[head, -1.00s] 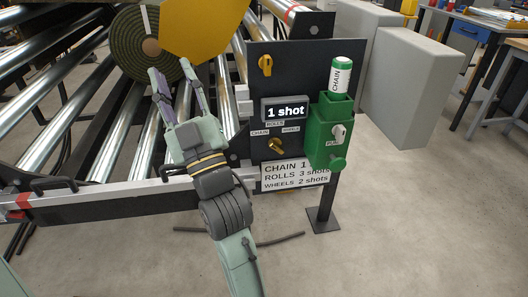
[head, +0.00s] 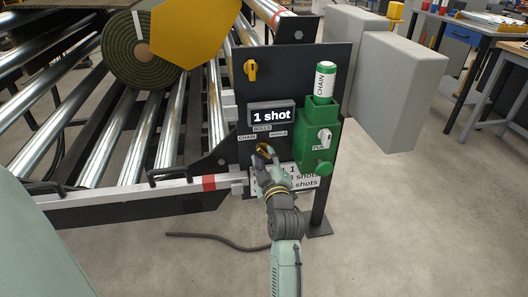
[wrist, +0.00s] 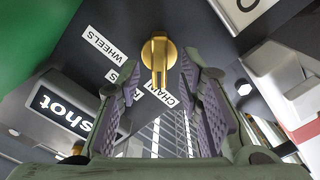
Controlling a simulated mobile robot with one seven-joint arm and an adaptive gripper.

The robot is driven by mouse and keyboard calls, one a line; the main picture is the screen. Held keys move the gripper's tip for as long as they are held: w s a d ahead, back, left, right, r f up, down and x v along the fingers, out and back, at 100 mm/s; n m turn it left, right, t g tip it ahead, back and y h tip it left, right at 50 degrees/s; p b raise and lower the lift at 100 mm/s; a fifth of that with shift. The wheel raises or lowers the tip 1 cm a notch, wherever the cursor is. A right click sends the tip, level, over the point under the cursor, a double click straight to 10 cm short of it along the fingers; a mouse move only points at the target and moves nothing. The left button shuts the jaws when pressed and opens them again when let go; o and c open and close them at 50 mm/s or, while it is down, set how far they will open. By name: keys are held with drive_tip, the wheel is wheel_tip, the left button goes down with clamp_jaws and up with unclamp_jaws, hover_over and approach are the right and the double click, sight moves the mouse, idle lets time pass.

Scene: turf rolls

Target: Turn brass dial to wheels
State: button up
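The brass dial (head: 263,149) is on the dark control panel, below the display, partly hidden by my gripper (head: 262,166) in the head view. In the wrist view the brass dial (wrist: 159,62) shows its long grip bar, which points toward the CHAIN label (wrist: 160,91). The ROLLS label (wrist: 125,76) and WHEELS label (wrist: 105,45) lie off to one side. My gripper (wrist: 160,68) is open, with a purple-padded finger on each side of the bar. Gaps show between the pads and the bar.
The display (head: 271,115) reads "1 shot". A yellow knob (head: 250,70) is above it. A green dispenser (head: 315,137) with a CHAIN canister (head: 325,79) is right of the dial. A shot chart (head: 303,178) is below, partly covered. Rollers with a turf roll (head: 129,72) stand left.

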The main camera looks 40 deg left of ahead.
drive_tip(key=shift+x, duration=1.15)
drive_tip(key=shift+c, duration=0.5)
clamp_jaws()
